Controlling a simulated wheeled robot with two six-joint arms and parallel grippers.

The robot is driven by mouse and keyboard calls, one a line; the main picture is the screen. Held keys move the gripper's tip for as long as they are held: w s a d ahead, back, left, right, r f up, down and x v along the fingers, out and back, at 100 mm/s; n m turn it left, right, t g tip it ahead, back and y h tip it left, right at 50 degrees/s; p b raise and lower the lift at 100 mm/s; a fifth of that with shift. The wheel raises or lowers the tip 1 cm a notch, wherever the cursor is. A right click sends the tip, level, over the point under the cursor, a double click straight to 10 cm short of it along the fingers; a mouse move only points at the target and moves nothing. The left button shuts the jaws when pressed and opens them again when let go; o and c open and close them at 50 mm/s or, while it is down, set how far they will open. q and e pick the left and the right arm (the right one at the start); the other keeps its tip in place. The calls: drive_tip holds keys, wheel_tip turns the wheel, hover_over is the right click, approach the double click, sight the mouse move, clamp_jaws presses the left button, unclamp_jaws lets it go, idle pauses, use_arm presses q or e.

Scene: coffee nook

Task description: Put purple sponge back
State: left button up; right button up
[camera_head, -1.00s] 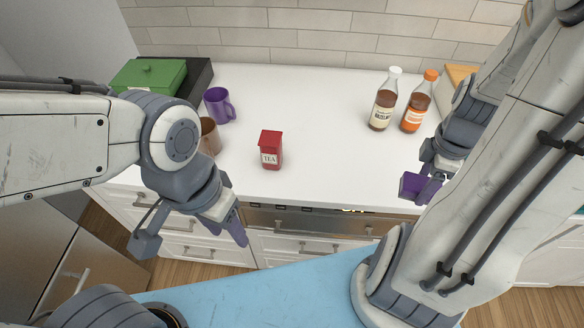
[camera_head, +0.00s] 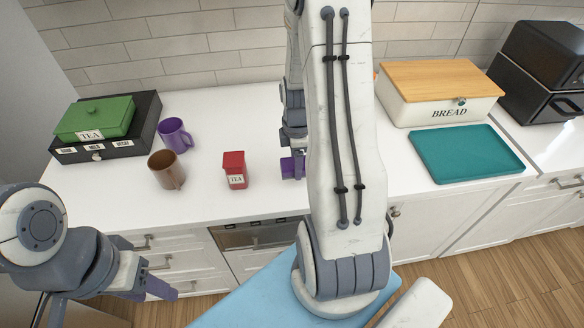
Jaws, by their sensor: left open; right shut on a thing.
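The purple sponge (camera_head: 287,168) is held in my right gripper (camera_head: 297,165), above the white counter and just right of the red tea tin (camera_head: 235,170). My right arm hides part of the gripper and what lies behind it. My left gripper (camera_head: 118,300) is open and empty at the lower left, in front of the drawers and below the counter top.
A brown mug (camera_head: 166,171), a purple mug (camera_head: 174,135) and a green tea box on a black drawer box (camera_head: 146,122) stand at the left. A bread box (camera_head: 440,98) and a bare teal tray (camera_head: 465,155) are at the right. Black appliances (camera_head: 545,60) stand far right.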

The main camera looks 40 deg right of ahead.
sight(293, 169)
drive_tip(key=shift+w+f, duration=0.45)
drive_tip(key=shift+w, duration=0.25)
wheel_tip(293, 169, down, 3)
drive_tip(key=shift+r+p, duration=0.1)
drive_tip(key=shift+p, duration=0.5)
drive_tip(key=shift+f, duration=0.6)
drive_tip(key=o, duration=1.2)
drive_tip(key=shift+f, duration=0.1)
